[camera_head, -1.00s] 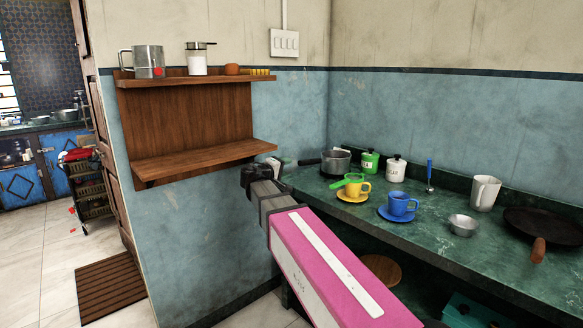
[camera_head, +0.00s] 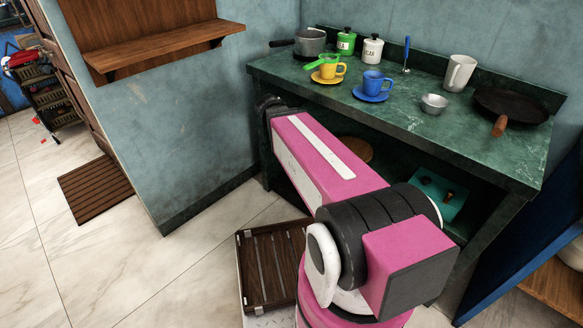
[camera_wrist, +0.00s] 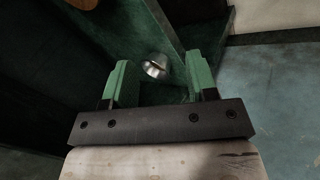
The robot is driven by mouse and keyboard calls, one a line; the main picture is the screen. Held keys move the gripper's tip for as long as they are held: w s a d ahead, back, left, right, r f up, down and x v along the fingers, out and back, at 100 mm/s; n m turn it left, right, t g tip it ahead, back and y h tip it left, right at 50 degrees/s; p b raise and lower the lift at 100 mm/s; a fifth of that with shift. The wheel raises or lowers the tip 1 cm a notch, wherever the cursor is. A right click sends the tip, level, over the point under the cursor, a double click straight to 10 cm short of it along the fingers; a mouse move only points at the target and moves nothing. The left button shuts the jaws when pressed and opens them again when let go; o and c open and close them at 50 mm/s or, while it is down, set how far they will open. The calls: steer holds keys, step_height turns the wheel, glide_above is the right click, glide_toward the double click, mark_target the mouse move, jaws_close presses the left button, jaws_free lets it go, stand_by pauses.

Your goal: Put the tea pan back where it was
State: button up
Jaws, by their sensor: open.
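A grey metal pan with a dark handle (camera_head: 310,42), apparently the tea pan, stands upright at the far left end of the green counter (camera_head: 440,125). Its handle points left. My gripper (camera_wrist: 160,82) shows in the wrist view with two green fingers apart and nothing gripped. A small silver object (camera_wrist: 155,66) shows beyond the gap between them; I cannot tell what it is. In the head view my gripper is hidden beyond my arm, near the counter's left front edge, apart from the pan.
A green canister (camera_head: 346,42) and a white canister (camera_head: 372,49) stand right of the pan. A yellow cup (camera_head: 328,70) with a green strainer, a blue cup (camera_head: 374,84), a bowl (camera_head: 434,104), a mug (camera_head: 459,73) and a black pan (camera_head: 512,105) share the counter. The wall shelf (camera_head: 165,45) is bare below.

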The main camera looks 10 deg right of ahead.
steer(key=s+a+f+m+g+y, duration=0.1)
steer(key=s+f+m+g+y, duration=0.1)
steer(key=s+f+y, duration=0.3)
steer(key=shift+s+f+g, duration=0.6)
steer(key=shift+s+f, duration=1.2)
steer(key=shift+s, duration=0.8)
